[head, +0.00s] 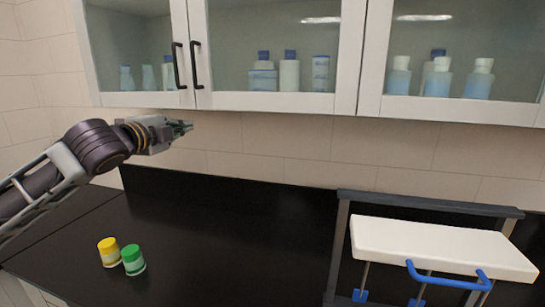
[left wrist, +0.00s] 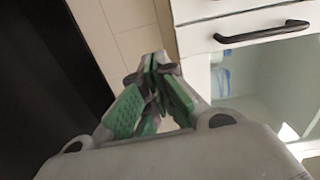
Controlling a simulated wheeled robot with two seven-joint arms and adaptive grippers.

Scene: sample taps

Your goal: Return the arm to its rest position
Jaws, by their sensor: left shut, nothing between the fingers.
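My left arm comes in from the left in the head view. Its gripper (head: 186,127) is raised above the black counter (head: 225,225), just below the wall cabinet's lower edge. The left wrist view shows the green-padded fingers (left wrist: 157,65) together at the tips, with nothing between them. A cabinet door and its dark handle (left wrist: 262,33) show beyond the fingers. My right gripper is in neither view.
A yellow-lidded jar (head: 108,252) and a green-lidded jar (head: 133,260) stand on the counter below my left arm. Glass-fronted cabinets (head: 275,101) hold several bottles. The counter's middle is clear.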

